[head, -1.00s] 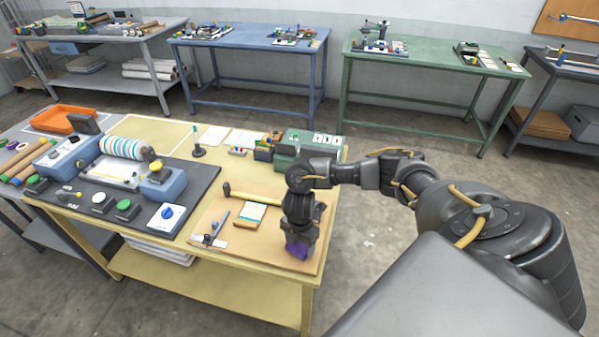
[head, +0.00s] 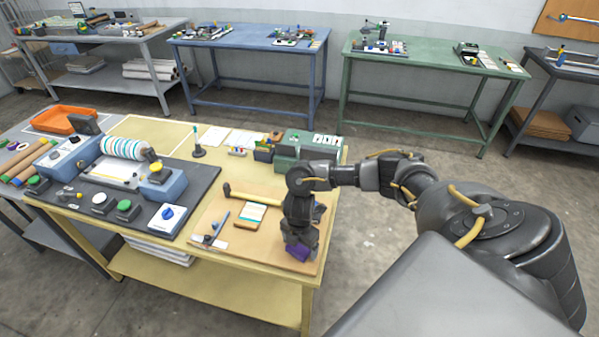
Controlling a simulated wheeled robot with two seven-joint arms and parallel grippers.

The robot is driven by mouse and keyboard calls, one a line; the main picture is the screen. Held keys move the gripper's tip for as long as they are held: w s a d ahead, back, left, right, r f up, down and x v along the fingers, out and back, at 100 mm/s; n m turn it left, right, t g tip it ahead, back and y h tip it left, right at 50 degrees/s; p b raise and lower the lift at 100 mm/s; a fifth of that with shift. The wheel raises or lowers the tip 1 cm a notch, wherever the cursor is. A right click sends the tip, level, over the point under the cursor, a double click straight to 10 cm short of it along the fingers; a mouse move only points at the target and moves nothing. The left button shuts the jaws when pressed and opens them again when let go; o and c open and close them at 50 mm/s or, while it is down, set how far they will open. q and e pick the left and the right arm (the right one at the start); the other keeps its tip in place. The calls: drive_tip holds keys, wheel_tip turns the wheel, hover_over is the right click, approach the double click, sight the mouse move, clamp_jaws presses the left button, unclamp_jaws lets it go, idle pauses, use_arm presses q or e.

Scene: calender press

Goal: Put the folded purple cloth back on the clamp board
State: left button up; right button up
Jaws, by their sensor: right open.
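The folded purple cloth (head: 297,254) lies at the right front part of the tan clamp board (head: 262,253), under my right gripper. My right gripper (head: 300,245) points down right above the cloth with its fingers open, and it hides part of it. I cannot tell whether the fingers still touch the cloth. A second bit of purple (head: 319,212) shows behind the right wrist, mostly hidden. My left gripper is not in view.
On the board are a wooden-handled hammer (head: 250,198), a small block with a pale label (head: 250,215) and a blue bar clamp (head: 217,229). To the left is a dark press base (head: 140,200) with buttons. A green box (head: 300,145) stands behind the arm.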

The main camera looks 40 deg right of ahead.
sight(300, 246)
wheel_tip(300, 246, up, 12)
drive_tip(key=p, duration=0.1)
idle(0.7)
